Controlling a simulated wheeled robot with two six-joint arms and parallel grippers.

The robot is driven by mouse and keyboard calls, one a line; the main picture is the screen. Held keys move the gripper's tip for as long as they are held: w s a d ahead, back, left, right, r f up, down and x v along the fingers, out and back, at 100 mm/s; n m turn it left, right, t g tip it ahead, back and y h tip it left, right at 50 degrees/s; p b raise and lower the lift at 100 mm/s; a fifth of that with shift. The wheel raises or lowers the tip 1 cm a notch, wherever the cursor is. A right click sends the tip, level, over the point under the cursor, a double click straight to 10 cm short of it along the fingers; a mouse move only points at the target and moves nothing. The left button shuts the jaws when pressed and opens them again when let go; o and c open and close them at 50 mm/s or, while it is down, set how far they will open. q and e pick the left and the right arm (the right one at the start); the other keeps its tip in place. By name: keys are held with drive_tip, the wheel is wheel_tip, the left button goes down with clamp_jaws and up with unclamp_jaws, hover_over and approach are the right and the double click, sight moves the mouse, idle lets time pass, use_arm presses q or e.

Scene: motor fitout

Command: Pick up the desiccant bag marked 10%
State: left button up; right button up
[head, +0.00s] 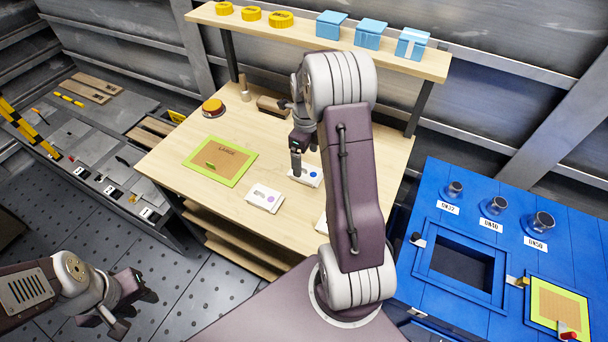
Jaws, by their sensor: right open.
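Three white desiccant bags show on the wooden workbench (185,145). One bag with a purple dot (264,198) lies near the front edge. A second bag with a blue dot (309,180) lies behind it to the right, and a third bag (321,224) is mostly hidden by my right arm. No 10% mark is readable at this size. My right gripper (301,166) is open and points down at the blue-dot bag, close over its back part; I cannot tell if it touches. My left gripper (132,306) is low at the left, away from the bench, its jaws unclear.
A green-edged mat labelled LARGE (220,160) and a yellow-orange button (213,107) sit on the bench's left part. The shelf above (300,38) holds yellow discs and blue boxes. A grey tool bench (90,150) stands left.

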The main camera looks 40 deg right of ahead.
sight(305, 171)
drive_tip(key=shift+w+f, duration=0.3)
drive_tip(key=shift+f, duration=0.55)
wheel_tip(305, 171, down, 4)
drive_tip(key=shift+d+f, duration=0.1)
drive_tip(key=shift+f, duration=0.15)
drive_tip(key=shift+w+f, duration=0.1)
drive_tip(key=shift+f, duration=0.2)
drive_tip(key=shift+r, duration=0.1)
drive_tip(key=c, duration=1.6)
drive_tip(key=shift+r, duration=0.55)
wheel_tip(305, 171, up, 3)
drive_tip(key=shift+d+r, duration=0.1)
drive_tip(key=shift+r, duration=0.05)
drive_tip(key=s+d+r, duration=0.5)
drive_tip(key=s+r, duration=0.1)
drive_tip(key=s, duration=0.4)
drive_tip(key=shift+s+r, duration=0.3)
drive_tip(key=shift+s, duration=0.05)
